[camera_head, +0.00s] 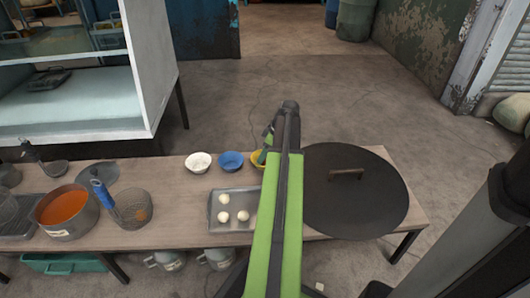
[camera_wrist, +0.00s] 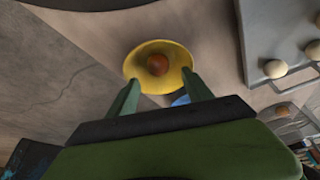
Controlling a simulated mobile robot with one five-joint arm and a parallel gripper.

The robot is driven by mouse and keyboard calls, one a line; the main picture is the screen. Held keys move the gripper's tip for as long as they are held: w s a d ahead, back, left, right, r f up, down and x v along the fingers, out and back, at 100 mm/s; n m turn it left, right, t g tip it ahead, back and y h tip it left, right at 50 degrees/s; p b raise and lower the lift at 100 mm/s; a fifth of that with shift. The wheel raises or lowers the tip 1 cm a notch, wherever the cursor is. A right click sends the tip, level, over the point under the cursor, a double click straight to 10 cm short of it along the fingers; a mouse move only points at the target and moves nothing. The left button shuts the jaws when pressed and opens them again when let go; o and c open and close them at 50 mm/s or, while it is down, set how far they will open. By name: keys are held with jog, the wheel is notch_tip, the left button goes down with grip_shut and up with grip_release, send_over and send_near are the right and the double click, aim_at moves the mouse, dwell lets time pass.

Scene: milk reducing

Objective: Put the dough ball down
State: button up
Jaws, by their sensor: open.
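My gripper (camera_head: 267,142) is over the back edge of the table. Its two green fingers (camera_wrist: 161,88) are apart in the wrist view, with nothing held between them. Beyond the fingertips is a yellow bowl (camera_wrist: 138,69) with a brownish-orange ball (camera_wrist: 157,65) that appears to lie inside it. In the head view my arm hides part of the yellow bowl (camera_head: 257,162), and the ball does not show. Pale dough balls (camera_head: 242,216) lie on a metal tray (camera_head: 213,203); some also show in the wrist view (camera_wrist: 275,69).
A blue bowl (camera_head: 231,161) and a white bowl (camera_head: 198,162) stand left of the yellow one. A large dark round lid (camera_head: 345,205) lies right of my arm. A pot of orange liquid (camera_head: 64,208) and a wire basket (camera_head: 133,207) stand on the left.

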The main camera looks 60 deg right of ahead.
notch_tip(320, 180, up, 6)
jog(key=p, duration=0.5)
jog(key=shift+r, duration=0.25)
jog(key=shift+f, duration=0.25)
